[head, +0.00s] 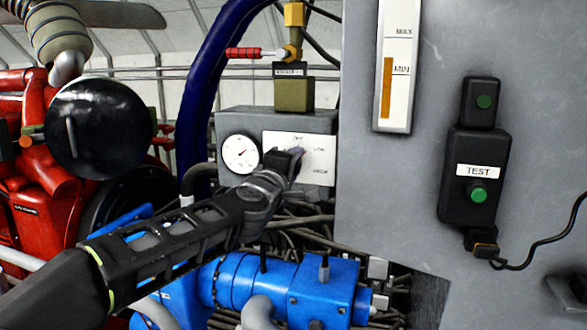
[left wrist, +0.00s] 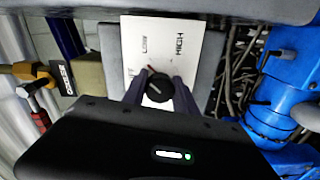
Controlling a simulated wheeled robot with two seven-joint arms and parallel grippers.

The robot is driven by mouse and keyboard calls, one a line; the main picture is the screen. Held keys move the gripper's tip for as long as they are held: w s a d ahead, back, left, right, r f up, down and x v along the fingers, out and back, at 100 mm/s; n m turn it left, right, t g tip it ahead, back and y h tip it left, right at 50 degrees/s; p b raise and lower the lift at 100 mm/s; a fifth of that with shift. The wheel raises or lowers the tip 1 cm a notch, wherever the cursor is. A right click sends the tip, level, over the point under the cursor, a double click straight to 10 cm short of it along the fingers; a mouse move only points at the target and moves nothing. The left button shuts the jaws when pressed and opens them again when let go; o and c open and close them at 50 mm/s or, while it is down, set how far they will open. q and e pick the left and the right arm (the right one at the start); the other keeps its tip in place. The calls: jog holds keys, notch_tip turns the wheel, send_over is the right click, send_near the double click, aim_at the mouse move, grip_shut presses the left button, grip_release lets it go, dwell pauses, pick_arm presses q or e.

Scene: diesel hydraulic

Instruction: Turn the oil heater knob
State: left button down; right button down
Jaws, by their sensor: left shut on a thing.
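In the head view my left gripper (head: 290,158) reaches the white plate (head: 313,158) on the grey heater box (head: 250,122) and hides most of the knob. My right gripper is not in view.
A round gauge (head: 241,154) sits left of the plate. A grey cabinet with a level gauge (head: 394,75) and a TEST box (head: 475,178) stands at right. Blue machinery (head: 285,288) and cables lie below. A red-handled valve (head: 243,54) is above, red machinery (head: 38,215) at left.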

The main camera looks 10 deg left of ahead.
pick_arm(q)
jog(key=n+b, duration=0.1)
jog(key=n, duration=0.3)
jog(key=shift+f+n, duration=0.1)
jog(key=shift+n, duration=0.2)
jog(key=shift+n+b, duration=0.65)
jog(key=shift+n, duration=1.35)
jog(key=c, duration=1)
grip_release()
jog(key=shift+o, duration=0.2)
jog(key=s, duration=0.7)
jog(key=shift+s+a+b, duration=0.25)
jog(key=shift+s+b, duration=0.15)
